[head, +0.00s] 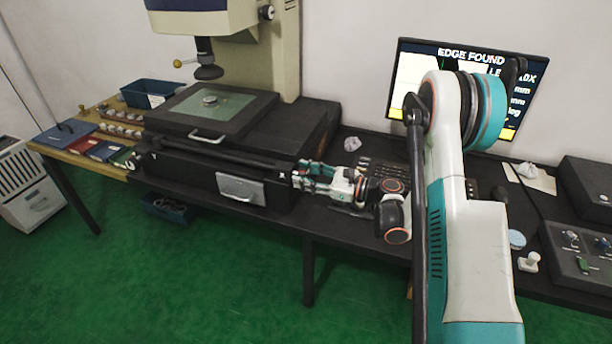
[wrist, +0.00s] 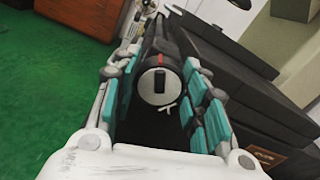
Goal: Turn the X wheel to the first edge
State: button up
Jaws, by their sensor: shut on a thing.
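The X wheel (wrist: 149,96), a round knob with a silver face, a dark slot-like handle and a red mark at its top, shows in the wrist view at the end of a long dark body. My gripper (wrist: 163,84) has its teal-padded fingers on both sides of it, shut on the wheel. In the head view my gripper (head: 303,175) is at the right end of the measuring machine's base, and the wheel is hidden behind the fingers. A small metal ring (head: 209,100) lies on the glass stage (head: 232,104). The monitor (head: 398,88) reads "EDGE FOUND"; my arm covers part of it.
The machine's column and optics head (head: 207,72) stand above the stage. A keyboard (head: 378,168) lies close behind my gripper. A control box (head: 583,262) is at the right.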

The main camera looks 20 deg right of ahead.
jog(key=o, duration=1.1)
jog(key=shift+d, duration=0.1)
jog(key=v, duration=1.2)
